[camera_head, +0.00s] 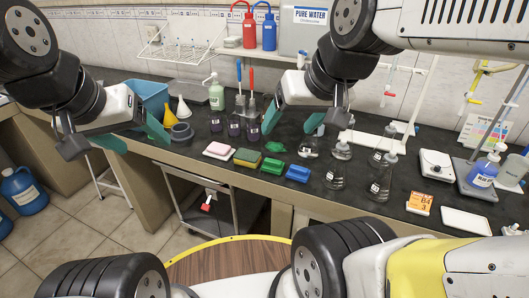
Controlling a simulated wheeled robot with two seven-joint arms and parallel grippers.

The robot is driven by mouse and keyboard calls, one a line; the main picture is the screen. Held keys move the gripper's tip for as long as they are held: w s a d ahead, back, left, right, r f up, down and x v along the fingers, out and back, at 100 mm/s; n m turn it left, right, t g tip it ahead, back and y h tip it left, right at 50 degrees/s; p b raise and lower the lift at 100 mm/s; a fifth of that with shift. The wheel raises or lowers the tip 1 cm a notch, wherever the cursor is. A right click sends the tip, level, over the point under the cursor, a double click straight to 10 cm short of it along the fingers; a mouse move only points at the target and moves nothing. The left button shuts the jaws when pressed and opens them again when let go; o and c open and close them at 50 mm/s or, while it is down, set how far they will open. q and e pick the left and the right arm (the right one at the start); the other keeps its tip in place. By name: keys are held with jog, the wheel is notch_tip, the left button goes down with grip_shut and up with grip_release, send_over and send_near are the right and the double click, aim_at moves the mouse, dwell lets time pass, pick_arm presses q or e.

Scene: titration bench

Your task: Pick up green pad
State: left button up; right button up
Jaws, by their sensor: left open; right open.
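A green block-like item (273,165) lies at the front edge of the dark bench, between a yellow sponge with a green top (247,158) and a blue item (298,173). The sponge's green top is also a flat green layer, so I cannot tell which of the two is the pad. My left gripper (133,137) is open and empty, over the left end of the bench and apart from both. My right gripper (292,119) is open and empty, above the bench behind the row of sponges and apart from them.
A pink-and-white sponge (219,150) starts the row at the left.

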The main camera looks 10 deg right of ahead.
jog(key=n+g+h, duration=0.2)
jog(key=n+g, duration=0.4)
jog(key=n, duration=2.2)
send_over(273, 160)
jog(key=f, duration=2.1)
jog(key=shift+s+f, duration=0.25)
jog(key=shift+f, duration=0.05)
jog(key=shift+w+f+n, duration=0.15)
jog(key=shift+f+n, duration=0.35)
jog(key=shift+f, duration=0.25)
notch_tip(273, 160, down, 7)
jog(key=shift+r, duration=0.1)
jog(key=c, duration=1.1)
